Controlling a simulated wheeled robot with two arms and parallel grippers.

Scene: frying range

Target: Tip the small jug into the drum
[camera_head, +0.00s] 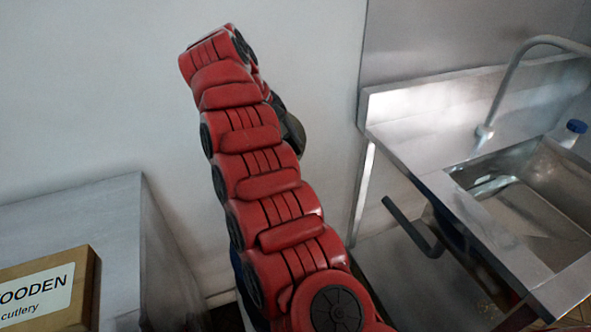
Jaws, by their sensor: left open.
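Neither the small jug nor the drum shows in this view. My red left arm rises through the middle of the picture. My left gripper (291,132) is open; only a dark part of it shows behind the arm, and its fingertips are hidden. I see nothing held in it. My right gripper is not in view.
A steel sink (535,190) with a curved tap (512,72) stands at the right, and a blue-capped item (575,132) is at its edge. A cardboard box of wooden cutlery (82,285) sits on a grey counter (105,215) at the left. A pale wall is behind.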

